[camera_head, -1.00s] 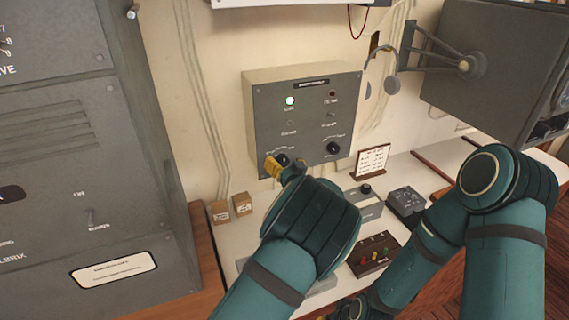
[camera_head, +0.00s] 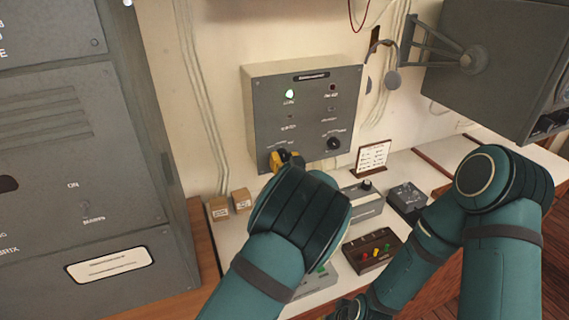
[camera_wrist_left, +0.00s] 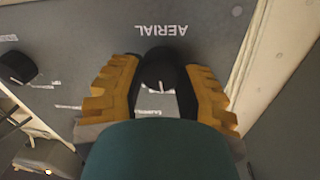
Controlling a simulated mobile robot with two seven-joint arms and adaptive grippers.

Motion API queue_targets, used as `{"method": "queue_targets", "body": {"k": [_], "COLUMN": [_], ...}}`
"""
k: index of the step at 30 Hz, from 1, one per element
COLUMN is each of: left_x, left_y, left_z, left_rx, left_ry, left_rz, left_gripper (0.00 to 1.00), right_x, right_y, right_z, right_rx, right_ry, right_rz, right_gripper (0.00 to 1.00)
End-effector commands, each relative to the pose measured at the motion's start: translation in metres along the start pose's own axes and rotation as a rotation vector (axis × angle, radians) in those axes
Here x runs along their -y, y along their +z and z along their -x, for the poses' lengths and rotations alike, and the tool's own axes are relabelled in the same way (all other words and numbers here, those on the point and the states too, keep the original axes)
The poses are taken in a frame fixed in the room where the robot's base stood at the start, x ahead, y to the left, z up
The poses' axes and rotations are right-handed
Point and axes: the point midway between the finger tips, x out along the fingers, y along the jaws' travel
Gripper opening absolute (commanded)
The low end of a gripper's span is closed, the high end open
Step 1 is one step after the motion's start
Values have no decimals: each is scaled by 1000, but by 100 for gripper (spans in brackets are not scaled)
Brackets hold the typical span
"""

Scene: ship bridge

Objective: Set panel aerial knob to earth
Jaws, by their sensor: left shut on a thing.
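The grey wall panel (camera_head: 264,95) has a lit green lamp at its upper left. Its aerial knob (camera_wrist_left: 158,70) is black and round with a short white mark, under an upside-down "AERIAL" label (camera_wrist_left: 161,30) in the left wrist view. My left gripper (camera_head: 286,160) is at the panel's lower left; its yellow fingers (camera_wrist_left: 160,88) stand on both sides of the knob and are shut on it. The small position labels around the knob are partly hidden and too blurred to read. My right arm shows at the right; its gripper is out of view.
A second black knob (camera_head: 334,143) sits at the panel's lower right. Below, the white desk holds two small boxes (camera_head: 241,200), a card on a stand (camera_head: 373,157), a grey key unit (camera_head: 407,197) and a brown button box (camera_head: 374,251). A tall grey cabinet (camera_head: 75,150) stands left.

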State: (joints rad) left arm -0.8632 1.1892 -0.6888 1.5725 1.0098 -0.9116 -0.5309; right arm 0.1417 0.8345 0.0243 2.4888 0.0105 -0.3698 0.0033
Motion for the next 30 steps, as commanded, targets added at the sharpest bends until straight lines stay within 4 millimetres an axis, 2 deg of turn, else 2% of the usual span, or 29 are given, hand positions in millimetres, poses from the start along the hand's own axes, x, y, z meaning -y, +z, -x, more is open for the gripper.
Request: {"method": "queue_targets", "body": {"k": [1,6,15,22,30], "left_x": [1,1,2,2,3], "left_y": [2,4,3,2,0], "left_z": [-1,-2,-2,-2,-2], "left_rx": [-8,-20,-42,-53,-61], "left_ry": [-4,-9,-16,-19,-21], "left_rz": [39,179,429,572,662], "left_gripper": [0,0,0,0,0], "right_x": [-4,-13,-27,-34,-38], "right_y": [2,5,23,32,36], "right_z": [-12,-39,-74,-92,-102], "right_rx": [1,1,35,55,62], "right_ry": [2,7,4,1,0], "right_rz": [0,0,10,17,20], "right_gripper": [0,0,0,0,0]}}
